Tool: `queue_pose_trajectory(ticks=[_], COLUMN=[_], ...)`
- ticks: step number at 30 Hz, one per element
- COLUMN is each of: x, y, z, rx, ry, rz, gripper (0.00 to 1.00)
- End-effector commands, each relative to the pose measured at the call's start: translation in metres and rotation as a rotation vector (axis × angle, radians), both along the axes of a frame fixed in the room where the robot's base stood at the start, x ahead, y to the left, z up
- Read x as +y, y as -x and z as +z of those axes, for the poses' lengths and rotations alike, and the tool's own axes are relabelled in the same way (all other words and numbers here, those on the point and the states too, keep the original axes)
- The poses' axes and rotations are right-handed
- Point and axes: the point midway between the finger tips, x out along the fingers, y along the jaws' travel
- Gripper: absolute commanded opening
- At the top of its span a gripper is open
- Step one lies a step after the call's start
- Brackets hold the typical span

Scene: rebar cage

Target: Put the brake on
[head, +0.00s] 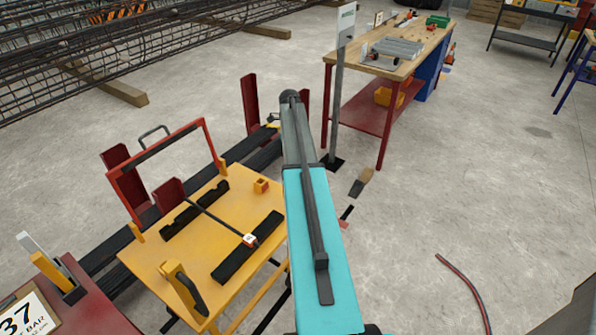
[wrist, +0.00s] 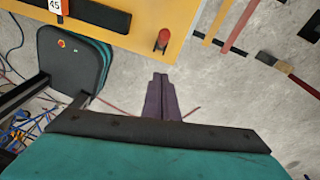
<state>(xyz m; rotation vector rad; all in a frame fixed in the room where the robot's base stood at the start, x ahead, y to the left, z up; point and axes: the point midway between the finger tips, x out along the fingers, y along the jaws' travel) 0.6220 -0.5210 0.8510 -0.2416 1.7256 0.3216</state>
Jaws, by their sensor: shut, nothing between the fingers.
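The yellow cart (head: 150,262) stands in the left half of the head view, with a red-orange handle frame (head: 160,155) at its far left side. In the wrist view, the cart's yellow top (wrist: 120,33) shows at the upper middle. A short red knob or lever with a dark foot (wrist: 163,38) stands near its edge; I cannot tell for sure that it is the brake. My gripper (wrist: 160,78) is shut and empty, below this red part in the picture and apart from it. In the head view my arm hides the gripper and the cart's right end.
On the cart lie black saddle blocks (head: 247,247) and a thin tagged bar (head: 215,220). A brush (head: 361,181) lies on the floor. A post (head: 338,90) and a workbench (head: 400,50) stand beyond. The floor at the right is mostly clear, with a dark red hose (head: 470,283).

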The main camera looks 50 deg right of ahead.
Motion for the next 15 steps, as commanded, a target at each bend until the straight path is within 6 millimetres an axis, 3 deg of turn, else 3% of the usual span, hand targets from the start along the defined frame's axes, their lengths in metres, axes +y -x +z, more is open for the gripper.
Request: queue_pose_trajectory(ticks=[6, 15], x=[0.001, 0.001], y=[-0.007, -0.009], z=[0.022, 0.032], rx=[0.000, 0.001], ry=[0.000, 0.000], rz=[0.001, 0.002], gripper=[0.00, 0.00])
